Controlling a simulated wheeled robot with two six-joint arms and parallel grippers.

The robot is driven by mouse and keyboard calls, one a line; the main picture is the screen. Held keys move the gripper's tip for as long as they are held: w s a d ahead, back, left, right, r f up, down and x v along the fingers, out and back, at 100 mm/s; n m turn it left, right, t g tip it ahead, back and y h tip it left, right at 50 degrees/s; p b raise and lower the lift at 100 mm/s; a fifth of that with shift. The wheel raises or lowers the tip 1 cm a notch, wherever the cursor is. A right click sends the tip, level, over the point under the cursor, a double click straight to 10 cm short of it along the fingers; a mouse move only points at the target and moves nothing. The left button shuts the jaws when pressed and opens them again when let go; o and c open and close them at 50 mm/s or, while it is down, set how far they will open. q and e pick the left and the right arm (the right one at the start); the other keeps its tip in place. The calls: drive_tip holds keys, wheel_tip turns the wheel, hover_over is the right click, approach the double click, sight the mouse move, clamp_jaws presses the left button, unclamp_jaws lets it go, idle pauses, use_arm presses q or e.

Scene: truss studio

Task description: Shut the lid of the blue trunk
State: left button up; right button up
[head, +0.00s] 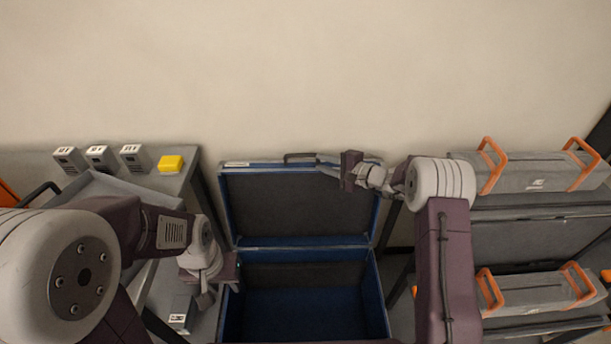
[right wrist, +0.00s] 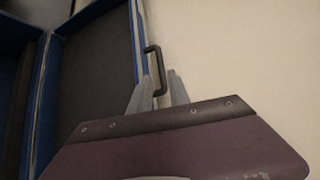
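The blue trunk (head: 232,306) stands open in the middle of the head view, and its inside looks empty. Its dark-lined lid (head: 295,205) is raised against the wall side; part of it also shows in the right wrist view (right wrist: 98,65). A dark handle (head: 298,157) sits on the lid's outer edge. My right gripper (head: 322,162) is at this handle. In the right wrist view its two fingers are apart, with the handle (right wrist: 154,52) reaching between their tips and a gap visible. My left gripper (head: 204,299) hangs by the trunk's left side; its finger opening is unclear.
A grey table (head: 180,187) at the left bears several small grey boxes and a yellow block (head: 171,164). At the right, grey cases with orange handles (head: 541,172) stand on shelving close to my right arm. A plain wall (head: 300,75) rises behind the trunk.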

sight(304, 156)
drive_tip(key=shift+t, duration=0.3)
drive_tip(key=x, duration=0.9)
drive_tip(key=shift+w+d+f, duration=0.15)
drive_tip(key=shift+w+f, duration=0.15)
drive_tip(key=shift+f, duration=0.05)
clamp_jaws()
idle(0.8)
